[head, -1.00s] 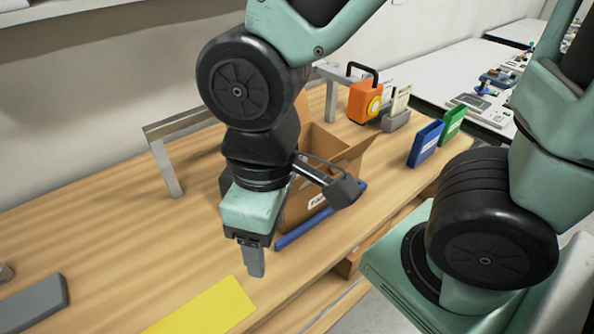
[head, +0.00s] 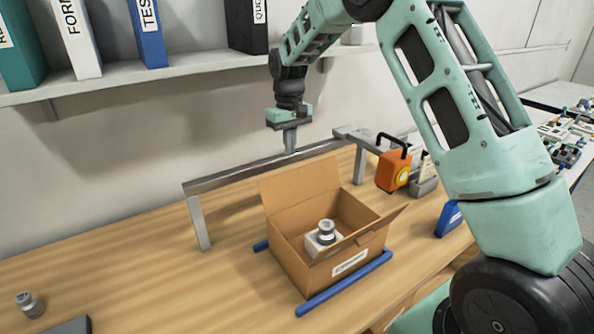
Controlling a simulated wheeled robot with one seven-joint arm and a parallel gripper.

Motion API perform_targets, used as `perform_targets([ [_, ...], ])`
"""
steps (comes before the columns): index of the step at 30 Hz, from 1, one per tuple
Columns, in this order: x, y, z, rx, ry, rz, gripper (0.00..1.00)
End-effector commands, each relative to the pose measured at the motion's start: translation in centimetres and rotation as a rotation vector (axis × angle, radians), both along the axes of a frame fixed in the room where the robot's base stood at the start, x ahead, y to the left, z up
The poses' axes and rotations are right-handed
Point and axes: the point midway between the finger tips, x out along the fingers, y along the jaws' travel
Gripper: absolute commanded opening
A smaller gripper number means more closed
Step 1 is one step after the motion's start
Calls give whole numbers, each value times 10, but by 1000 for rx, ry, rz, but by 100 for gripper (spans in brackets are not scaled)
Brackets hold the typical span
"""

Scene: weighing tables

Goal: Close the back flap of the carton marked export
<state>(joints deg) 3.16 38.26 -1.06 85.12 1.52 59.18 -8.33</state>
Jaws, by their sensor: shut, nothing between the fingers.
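One open cardboard carton (head: 296,261) stands on the wooden table with a white label on its front; the print is too small to read. Its back flap (head: 300,188) stands up, leaning slightly back. A flap on the right side (head: 384,225) sticks outward and up. Inside is a white box-like item with a grey metal weight (head: 326,230) on top. My gripper (head: 290,150) is shut and empty, pointing down, above and behind the back flap, near the metal rail and apart from the carton.
A grey metal frame (head: 240,178) runs behind the carton. Blue bars (head: 345,284) lie along the carton's front and left. An orange device (head: 391,172) stands to the right. A shelf with binders (head: 145,33) hangs above. The table's left is mostly clear.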

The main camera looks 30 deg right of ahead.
Motion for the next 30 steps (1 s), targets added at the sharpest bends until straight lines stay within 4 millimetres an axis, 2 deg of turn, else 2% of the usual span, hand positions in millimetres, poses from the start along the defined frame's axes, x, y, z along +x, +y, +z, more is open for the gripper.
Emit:
perform_targets([
  [1, 6, -13, -2, -8, 4, -16, 0],
  [5, 11, -26, -7, -18, 7, -29, 0],
  [10, 10, -26, -25, -18, 8, -28, 0],
  [21, 6, -25, -86, -18, 8, -27, 0],
  [25, 6, -25, -98, -18, 6, -27, 0],
  [30, 6, -25, -104, -17, 4, -27, 0],
])
